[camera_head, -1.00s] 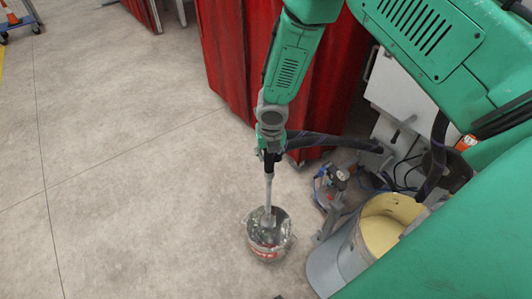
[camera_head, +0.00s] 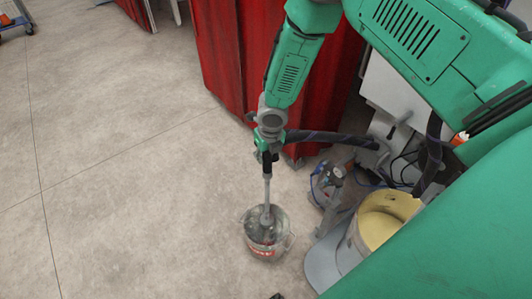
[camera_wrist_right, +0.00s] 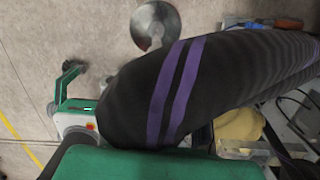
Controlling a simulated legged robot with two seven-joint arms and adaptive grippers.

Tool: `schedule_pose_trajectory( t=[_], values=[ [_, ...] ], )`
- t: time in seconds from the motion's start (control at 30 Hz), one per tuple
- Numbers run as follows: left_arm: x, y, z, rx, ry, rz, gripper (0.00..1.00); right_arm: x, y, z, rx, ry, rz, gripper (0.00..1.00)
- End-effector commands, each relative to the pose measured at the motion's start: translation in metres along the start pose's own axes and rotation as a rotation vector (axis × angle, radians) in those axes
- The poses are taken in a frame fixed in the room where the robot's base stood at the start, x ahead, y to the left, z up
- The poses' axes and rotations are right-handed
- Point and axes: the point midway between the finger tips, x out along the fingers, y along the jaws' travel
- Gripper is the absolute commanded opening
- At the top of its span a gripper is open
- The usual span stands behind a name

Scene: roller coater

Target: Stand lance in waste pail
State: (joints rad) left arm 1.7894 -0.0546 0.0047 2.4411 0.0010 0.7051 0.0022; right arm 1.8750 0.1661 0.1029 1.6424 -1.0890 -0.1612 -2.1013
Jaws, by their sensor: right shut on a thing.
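The lance (camera_head: 267,190) is a thin grey rod with a black upper part, and it stands close to upright. My right gripper (camera_head: 267,151) is shut on its upper part, above the waste pail. The waste pail (camera_head: 262,250) is a small metal bucket with a red and white label, standing on the floor. The lance's lower end is inside the pail's rim; whether it touches the bottom cannot be told. My left gripper is not in view.
A dark hose (camera_head: 330,138) runs right from the gripper; its purple-striped length (camera_wrist_right: 190,90) fills much of the wrist view. A drum with pale yellow contents (camera_head: 378,225) and a small pump-like device (camera_head: 328,185) stand right of the pail. Red curtains (camera_head: 235,50) hang behind.

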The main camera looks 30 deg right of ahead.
Motion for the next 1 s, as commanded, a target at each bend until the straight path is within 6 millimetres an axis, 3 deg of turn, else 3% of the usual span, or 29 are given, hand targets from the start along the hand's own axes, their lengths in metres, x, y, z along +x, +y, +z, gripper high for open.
schedule_pose_trajectory(
  t=[1.0],
  values=[
    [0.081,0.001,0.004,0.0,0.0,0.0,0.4,0.121,0.001,-0.018,-0.001,-0.002,0.001,0.0]
  ],
)
